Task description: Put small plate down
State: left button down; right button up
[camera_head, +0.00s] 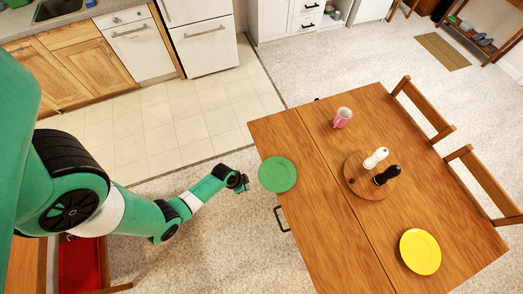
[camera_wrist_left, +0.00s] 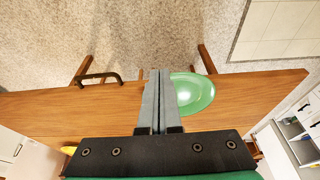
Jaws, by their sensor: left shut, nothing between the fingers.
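A small green plate (camera_head: 278,174) lies on the wooden table (camera_head: 300,235) at its left edge. Its rim appears to reach slightly past that edge. My left gripper (camera_head: 243,184) is just left of the plate, off the table's edge. In the left wrist view the left fingers (camera_wrist_left: 161,73) are pressed together with nothing between them, and the green plate (camera_wrist_left: 199,92) shows right beside them, partly hidden behind them. Whether the fingers touch the rim is unclear. A yellow plate (camera_head: 420,251) lies at the table's near right. My right gripper is not in view.
A round wooden board (camera_head: 369,190) holds a white shaker (camera_head: 376,158) and a black shaker (camera_head: 387,175). A pink cup (camera_head: 342,117) stands at the far side. Chairs (camera_head: 426,108) line the right. A dark handle (camera_head: 282,219) juts from the table's left side.

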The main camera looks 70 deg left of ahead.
pick_arm(q)
jog(key=w+f+b, duration=0.6)
jog(key=w+f, duration=0.1)
jog(key=f, duration=0.1)
jog(key=shift+a+f, duration=0.2)
jog(key=shift+f, duration=0.15)
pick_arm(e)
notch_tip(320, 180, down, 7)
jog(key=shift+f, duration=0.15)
pick_arm(q)
jog(key=shift+s, duration=0.1)
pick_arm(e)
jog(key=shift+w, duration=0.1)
